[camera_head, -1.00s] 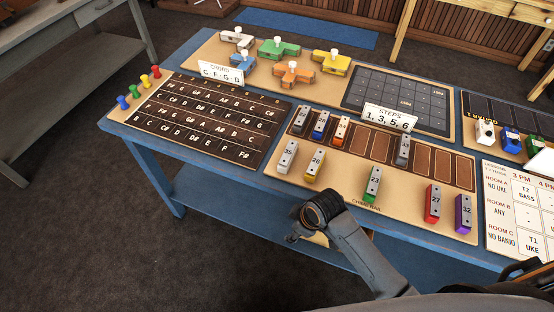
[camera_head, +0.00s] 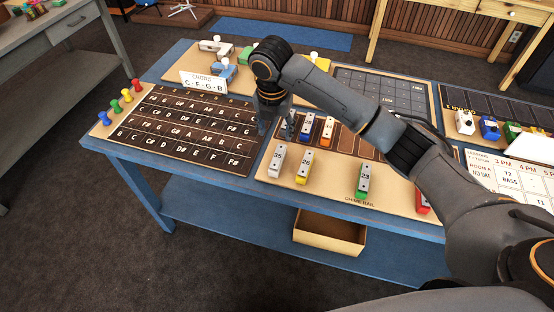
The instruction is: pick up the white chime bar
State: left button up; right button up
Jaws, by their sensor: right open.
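The white chime bar (camera_head: 277,161), with a silver top marked 35, lies on the tan chime rail board (camera_head: 330,190) at its front left, left of the yellow bar (camera_head: 303,168). My right gripper (camera_head: 275,129) points down just behind the white bar, near the left end of the slot row. Its jaws are open and it does not hold the white bar. Its fingers partly cover the left end of the slots. My left gripper is out of view.
A green bar (camera_head: 363,181) and a partly hidden red bar (camera_head: 422,201) lie farther right. Blue (camera_head: 307,127) and orange (camera_head: 327,130) bars sit in slots. The dark note chart (camera_head: 180,130) lies left. My right arm covers much of the board's right side.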

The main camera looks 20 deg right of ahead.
send_over(278, 155)
jog(key=f, duration=0.7)
jog(key=shift+s+a+f+p, duration=0.1)
jog(key=shift+s+f+p, duration=0.15)
jog(key=shift+p, duration=0.15)
notch_tip(278, 155, down, 5)
jog(key=shift+w+r+p, duration=0.1)
jog(key=shift+r+p, duration=0.05)
jog(key=shift+p, duration=0.5)
jog(key=shift+f, duration=0.45)
grip_shut()
